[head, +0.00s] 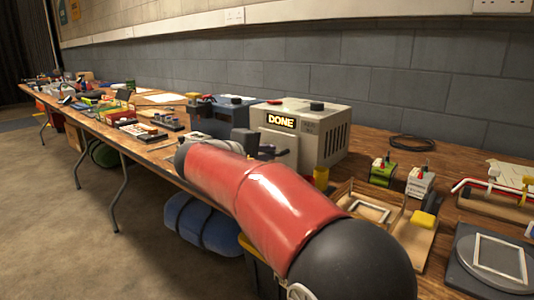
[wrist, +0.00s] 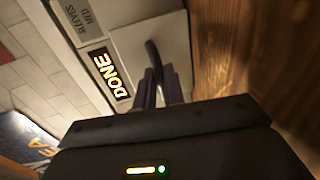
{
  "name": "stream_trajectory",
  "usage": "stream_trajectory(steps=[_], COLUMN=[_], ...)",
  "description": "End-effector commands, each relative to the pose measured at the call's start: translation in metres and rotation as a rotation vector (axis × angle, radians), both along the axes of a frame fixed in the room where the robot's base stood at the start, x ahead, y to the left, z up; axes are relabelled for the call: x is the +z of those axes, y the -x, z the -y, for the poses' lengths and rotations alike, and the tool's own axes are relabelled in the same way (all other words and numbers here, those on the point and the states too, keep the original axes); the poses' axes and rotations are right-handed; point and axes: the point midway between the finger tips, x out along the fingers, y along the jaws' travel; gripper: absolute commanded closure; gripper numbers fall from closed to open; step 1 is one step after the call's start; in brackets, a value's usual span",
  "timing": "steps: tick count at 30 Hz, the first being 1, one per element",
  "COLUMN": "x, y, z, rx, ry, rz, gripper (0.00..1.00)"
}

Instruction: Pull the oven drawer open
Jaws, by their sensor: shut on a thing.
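The oven (head: 318,135) is a beige box with a lit "DONE" display, on the bench against the wall. Its display and labels also fill the upper left of the wrist view (wrist: 108,72). The pale drawer front (wrist: 150,38) is beside the display in the wrist view, with a dark curved handle (wrist: 152,54). My gripper (wrist: 160,80) is shut on this handle, its two dark fingers on either side of it. In the head view my red arm hides much of the drawer area. I cannot tell how far the drawer stands out.
The wooden bench (head: 458,218) carries several items. A blue bundle (head: 200,222) is under the bench.

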Motion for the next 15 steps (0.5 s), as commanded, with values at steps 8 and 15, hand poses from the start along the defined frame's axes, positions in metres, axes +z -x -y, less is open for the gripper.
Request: stream_trajectory(steps=[8,15], x=[-0.002,-0.001], y=[0.055,0.101], z=[-0.045,-0.080], rx=[0.006,0.004], ry=[-0.001,0.001], rz=[-0.001,-0.003], gripper=[1.00,1.00])
